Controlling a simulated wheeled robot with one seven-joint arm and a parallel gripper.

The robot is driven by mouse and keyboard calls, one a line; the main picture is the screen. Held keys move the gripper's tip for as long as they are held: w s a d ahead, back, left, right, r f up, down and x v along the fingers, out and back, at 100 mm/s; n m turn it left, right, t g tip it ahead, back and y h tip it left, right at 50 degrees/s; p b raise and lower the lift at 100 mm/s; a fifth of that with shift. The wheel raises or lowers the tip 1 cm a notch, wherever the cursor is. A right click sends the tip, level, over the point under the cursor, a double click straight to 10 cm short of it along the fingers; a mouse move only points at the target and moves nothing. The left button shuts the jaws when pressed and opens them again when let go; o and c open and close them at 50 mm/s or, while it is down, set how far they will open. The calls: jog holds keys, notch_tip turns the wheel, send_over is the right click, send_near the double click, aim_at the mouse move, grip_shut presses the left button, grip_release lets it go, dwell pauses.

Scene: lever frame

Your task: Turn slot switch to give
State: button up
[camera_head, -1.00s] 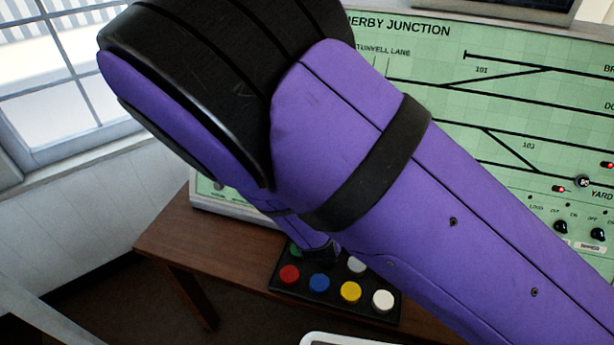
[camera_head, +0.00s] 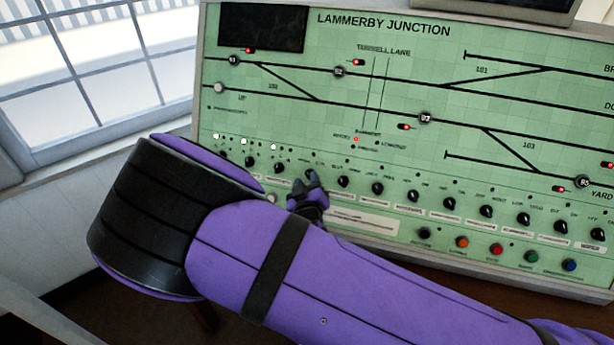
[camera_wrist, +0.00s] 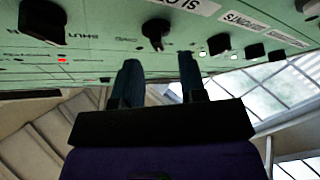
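A row of black rotary switches runs along the lower part of the green panel (camera_head: 440,160). In the wrist view a black switch (camera_wrist: 155,32) sits just beyond my fingertips, below a label that seems to read SLOT, partly cut off. Its pointer part faces down in that view; its position legends are too small to read. My gripper (camera_wrist: 159,64) is open and empty, with one finger to each side of the line to this switch and apart from it. In the head view my gripper (camera_head: 312,180) is at the row and hides part of it.
More switches stand close by, such as one to the right (camera_head: 343,182) and one to the left (camera_head: 279,167). Coloured push buttons, including a red one (camera_head: 496,250), line the panel's lower edge. A window (camera_head: 75,75) is at the left.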

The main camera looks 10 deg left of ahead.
jog(key=shift+w+a, duration=0.25)
jog(key=shift+w, duration=1.05)
jog(key=shift+c, duration=0.2)
jog(key=c, duration=0.5)
